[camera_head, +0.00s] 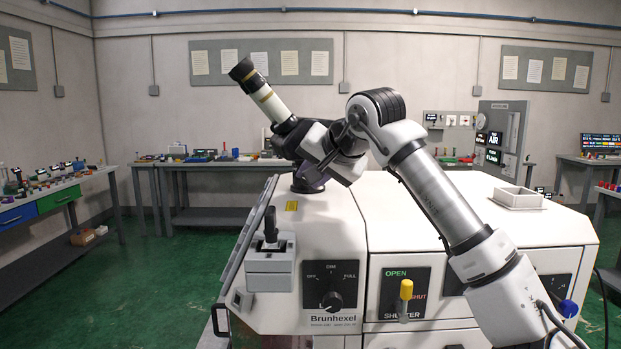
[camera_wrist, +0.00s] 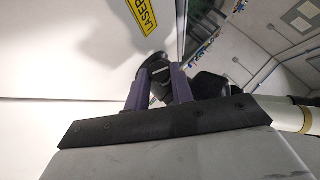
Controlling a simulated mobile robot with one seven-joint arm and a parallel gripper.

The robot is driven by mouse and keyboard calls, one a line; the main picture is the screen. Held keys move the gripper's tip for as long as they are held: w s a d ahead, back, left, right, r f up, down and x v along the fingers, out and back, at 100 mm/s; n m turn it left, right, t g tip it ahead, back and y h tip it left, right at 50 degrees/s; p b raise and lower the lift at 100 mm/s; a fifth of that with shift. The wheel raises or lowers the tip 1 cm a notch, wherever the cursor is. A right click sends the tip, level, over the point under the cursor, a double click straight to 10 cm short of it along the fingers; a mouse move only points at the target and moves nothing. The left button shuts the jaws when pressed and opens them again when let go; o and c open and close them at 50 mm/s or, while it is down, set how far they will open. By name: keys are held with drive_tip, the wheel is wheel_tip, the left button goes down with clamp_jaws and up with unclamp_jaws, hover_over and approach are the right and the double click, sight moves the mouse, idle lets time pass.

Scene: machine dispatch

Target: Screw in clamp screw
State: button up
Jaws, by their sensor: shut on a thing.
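My gripper (camera_head: 314,176) is at the black round mount (camera_head: 303,187) on top of the white machine, at the foot of the eyepiece tube. In the wrist view my gripper's two purple fingers (camera_wrist: 158,88) are closed on a small dark part, seemingly the clamp screw (camera_wrist: 160,71). Its thread and how deep it sits are hidden. The white tube with gold rings and a black eyecup (camera_head: 262,92) leans up to the left, its lower end partly hidden by my wrist. Part of the tube also shows in the wrist view (camera_wrist: 297,117).
The machine body (camera_head: 400,215) carries a lamp dial (camera_head: 331,301), a yellow shutter lever (camera_head: 406,290) and a black-handled lever (camera_head: 270,225) at left. A yellow laser label (camera_head: 291,206) is near the mount. An open square tray (camera_head: 518,197) sits at the right on top.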

drive_tip(key=y+b, duration=0.1)
drive_tip(key=m+y+b, duration=0.1)
drive_tip(key=f+m+y+b, duration=0.1)
drive_tip(key=shift+d+t, duration=0.25)
drive_tip(key=shift+t, duration=0.05)
drive_tip(key=shift+m+t+y+b, duration=0.4)
drive_tip(key=shift+m+y+b, duration=0.3)
drive_tip(key=shift+y+b, duration=0.25)
drive_tip(key=o, duration=1)
drive_tip(key=shift+d, duration=0.1)
drive_tip(key=b+v, duration=0.3)
drive_tip(key=v, duration=1)
drive_tip(key=shift+s+d+b, duration=0.25)
drive_tip(key=shift+s+b, duration=0.05)
drive_tip(key=shift+b, duration=0.1)
